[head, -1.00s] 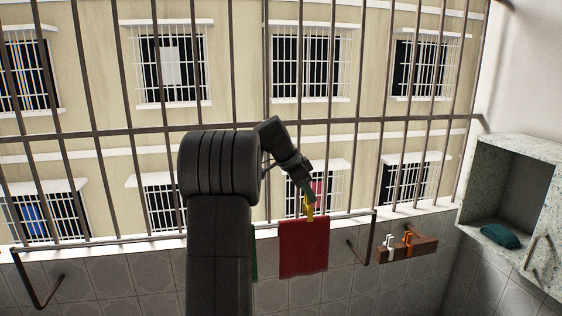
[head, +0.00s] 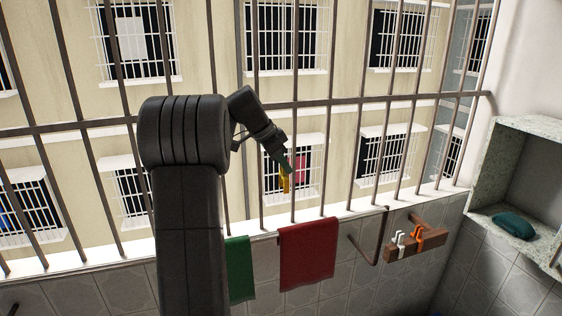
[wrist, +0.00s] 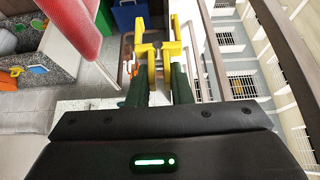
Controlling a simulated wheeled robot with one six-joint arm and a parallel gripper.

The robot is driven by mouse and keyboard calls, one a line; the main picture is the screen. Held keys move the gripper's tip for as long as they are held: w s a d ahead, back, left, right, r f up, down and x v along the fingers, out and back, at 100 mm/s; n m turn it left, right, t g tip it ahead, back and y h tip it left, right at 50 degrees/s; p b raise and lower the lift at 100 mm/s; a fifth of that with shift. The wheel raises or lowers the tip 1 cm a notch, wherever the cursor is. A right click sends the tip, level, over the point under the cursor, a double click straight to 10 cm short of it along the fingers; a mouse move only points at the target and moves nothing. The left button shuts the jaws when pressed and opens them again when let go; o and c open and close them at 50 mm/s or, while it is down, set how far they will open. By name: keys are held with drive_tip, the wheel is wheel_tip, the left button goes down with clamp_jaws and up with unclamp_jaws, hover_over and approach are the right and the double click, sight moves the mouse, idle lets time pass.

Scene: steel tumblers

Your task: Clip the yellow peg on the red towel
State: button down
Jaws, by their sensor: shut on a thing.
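The yellow peg (head: 285,184) is held in my gripper (head: 287,170), in the air above the red towel (head: 307,254) in the head view, apart from it. The red towel hangs over the rail in front of the window bars, and no peg shows on it. In the wrist view my gripper (wrist: 159,84) has its green fingers shut on the yellow peg (wrist: 158,48), whose prongs point away from me. The red towel (wrist: 76,27) is at the upper left there, beside the peg with a gap between.
A green towel (head: 239,270) hangs left of the red one, partly behind my arm. A wooden ledge (head: 417,245) holds a white peg (head: 399,241) and an orange peg (head: 418,238). A teal object (head: 513,226) lies in the stone niche at right. Vertical bars stand behind the rail.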

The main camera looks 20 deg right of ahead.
drive_tip(key=s+b, duration=0.1)
drive_tip(key=s, duration=0.3)
drive_tip(key=s+a+f+b, duration=0.1)
drive_tip(key=s+b, duration=0.1)
drive_tip(key=s, duration=0.3)
drive_tip(key=s+b, duration=0.2)
drive_tip(key=s, duration=0.3)
drive_tip(key=shift+s+a+f, duration=0.15)
drive_tip(key=shift+s+a, duration=0.05)
drive_tip(key=shift+a, duration=0.15)
drive_tip(key=shift+f+b, duration=1.95)
drive_tip(key=shift+f, duration=0.25)
drive_tip(key=shift+w, duration=0.1)
drive_tip(key=c, duration=1.2)
unclamp_jaws()
drive_tip(key=shift+r, duration=0.1)
